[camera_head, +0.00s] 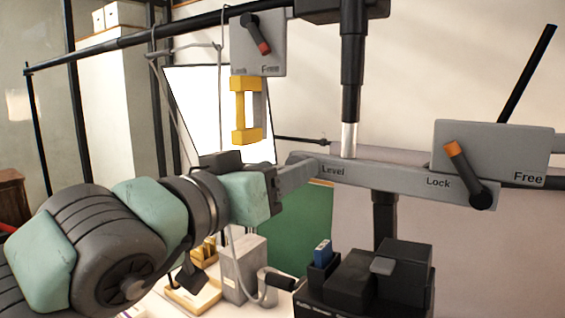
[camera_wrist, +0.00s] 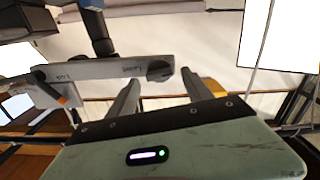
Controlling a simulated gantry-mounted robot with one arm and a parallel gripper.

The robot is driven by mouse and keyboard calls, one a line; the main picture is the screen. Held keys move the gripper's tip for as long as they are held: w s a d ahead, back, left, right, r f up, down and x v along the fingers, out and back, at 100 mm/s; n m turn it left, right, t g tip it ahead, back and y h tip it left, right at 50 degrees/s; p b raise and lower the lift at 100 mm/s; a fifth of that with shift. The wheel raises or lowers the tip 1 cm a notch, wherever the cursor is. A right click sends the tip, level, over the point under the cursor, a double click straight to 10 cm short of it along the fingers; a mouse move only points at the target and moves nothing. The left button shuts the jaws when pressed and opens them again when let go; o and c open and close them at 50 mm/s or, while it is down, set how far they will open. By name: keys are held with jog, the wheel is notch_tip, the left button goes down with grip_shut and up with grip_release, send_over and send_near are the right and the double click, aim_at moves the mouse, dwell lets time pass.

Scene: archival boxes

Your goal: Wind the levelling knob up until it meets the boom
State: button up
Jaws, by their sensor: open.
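A grey bar (camera_head: 400,181) marked "Level" and "Lock" runs across the head view below a dark vertical post with a bright lower section (camera_head: 349,140). In the wrist view the bar (camera_wrist: 105,68) appears upside down, with a dark rounded knob (camera_wrist: 160,70) at its end near "Level". My gripper (camera_head: 305,172) reaches the "Level" end from the left and partly covers it. In the wrist view my gripper (camera_wrist: 161,78) is open, its two fingers apart and the knob seen between their tips. I cannot tell whether they touch it. I cannot tell which part is the boom.
An orange-tipped lever (camera_head: 466,170) sits on a grey plate marked "Free" at right. A red-tipped lever (camera_head: 257,35) and a yellow handle (camera_head: 238,110) hang above my gripper. A long black rail (camera_head: 140,38) crosses above. Black boxes (camera_head: 370,285) stand below.

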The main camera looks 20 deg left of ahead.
jog(key=shift+w+d, duration=0.1)
jog(key=shift+w, duration=0.3)
grip_shut()
dwell(0.4)
